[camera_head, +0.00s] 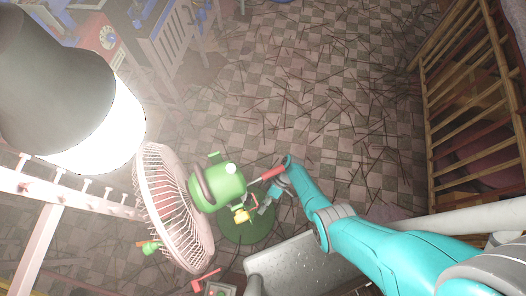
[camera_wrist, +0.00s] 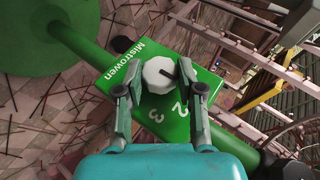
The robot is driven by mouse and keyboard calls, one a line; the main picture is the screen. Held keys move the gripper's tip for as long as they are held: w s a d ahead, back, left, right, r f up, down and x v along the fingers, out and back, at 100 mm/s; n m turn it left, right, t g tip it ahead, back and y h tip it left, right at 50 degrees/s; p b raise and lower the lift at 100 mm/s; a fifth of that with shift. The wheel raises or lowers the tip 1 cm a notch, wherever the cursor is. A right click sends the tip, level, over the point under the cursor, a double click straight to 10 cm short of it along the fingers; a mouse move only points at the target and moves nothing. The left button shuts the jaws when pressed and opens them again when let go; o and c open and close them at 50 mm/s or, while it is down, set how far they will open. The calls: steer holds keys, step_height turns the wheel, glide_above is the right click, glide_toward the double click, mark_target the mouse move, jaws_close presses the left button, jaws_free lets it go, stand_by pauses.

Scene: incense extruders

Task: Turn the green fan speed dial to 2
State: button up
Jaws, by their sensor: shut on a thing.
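The green fan (camera_head: 220,186) stands at the centre-left in the head view, its pale wire cage (camera_head: 172,208) facing left. In the wrist view its green control box (camera_wrist: 125,75) carries the word "Mistrowen" and the white numerals 2 and 3. A white faceted dial (camera_wrist: 158,77) sits on the box. Its dark pointer mark runs toward the dial's right edge, above the 2 in the picture. My gripper (camera_wrist: 160,92) is shut on the dial, one finger on each side. The head view shows my gripper (camera_head: 267,198) beside the fan, with the dial not clearly visible there.
A bright lamp (camera_head: 75,100) hangs at upper left above a white rack (camera_head: 70,196). A wooden slatted frame (camera_head: 470,90) stands at the right. Thin sticks litter the checkered floor (camera_head: 330,90). A grey bin-like box (camera_head: 300,262) is below my arm.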

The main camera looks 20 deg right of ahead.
steer(key=shift+f+g+y, duration=0.15)
steer(key=shift+g+y, duration=0.25)
stand_by(0.8)
steer(key=o, duration=1.1)
steer(key=shift+o, duration=0.2)
steer(key=v, duration=1.2)
